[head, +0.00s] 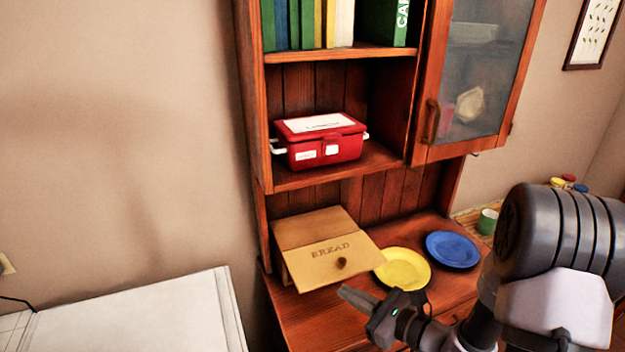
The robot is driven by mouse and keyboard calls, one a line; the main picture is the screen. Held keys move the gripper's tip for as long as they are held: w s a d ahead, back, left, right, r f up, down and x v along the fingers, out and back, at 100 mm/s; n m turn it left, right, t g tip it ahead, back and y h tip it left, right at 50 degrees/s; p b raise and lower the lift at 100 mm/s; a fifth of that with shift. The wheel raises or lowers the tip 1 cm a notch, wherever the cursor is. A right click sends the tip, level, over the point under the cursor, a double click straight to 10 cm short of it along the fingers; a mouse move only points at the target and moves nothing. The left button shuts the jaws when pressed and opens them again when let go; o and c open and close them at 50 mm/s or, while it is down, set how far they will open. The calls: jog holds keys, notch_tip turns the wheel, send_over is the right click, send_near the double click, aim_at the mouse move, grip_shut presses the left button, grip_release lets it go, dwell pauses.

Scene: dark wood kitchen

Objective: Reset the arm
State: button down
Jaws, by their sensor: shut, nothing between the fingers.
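My arm comes in from the lower right, with its thick dark joint at the right side of the picture. My gripper (358,302) is shut and empty. It points left, in front of the wooden cabinet, and shows just below the bread box and the yellow plate. I cannot tell exactly how far it is from the counter.
The bread box (310,264) stands on the cabinet counter (455,291), beside a yellow plate (402,269) and a blue plate (453,250). A red box (320,148) sits on the shelf above. A glass cabinet door (478,75) is at upper right. A white surface (130,318) is at lower left.

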jog(key=s+a+r+n+g+y+b, duration=0.1)
jog(key=s+a+r+n+g, duration=0.25)
jog(key=s+a+n, duration=0.2)
jog(key=s+a+r+n+g+b, duration=0.1)
jog(key=s+a+r+n+g, duration=0.2)
jog(key=s+a+n+g, duration=0.3)
jog(key=s+d+n+h+b, duration=0.1)
jog(key=s+d+n+h, duration=0.35)
jog(key=s+n, duration=0.4)
jog(key=s+d+r+n+t+h+b, duration=0.1)
jog(key=s+d+r+t+h, duration=0.1)
jog(key=d+h, duration=0.3)
jog(key=shift+s+d+r+t, duration=0.25)
jog(key=shift+s+r+t, duration=0.2)
jog(key=shift+t, duration=0.3)
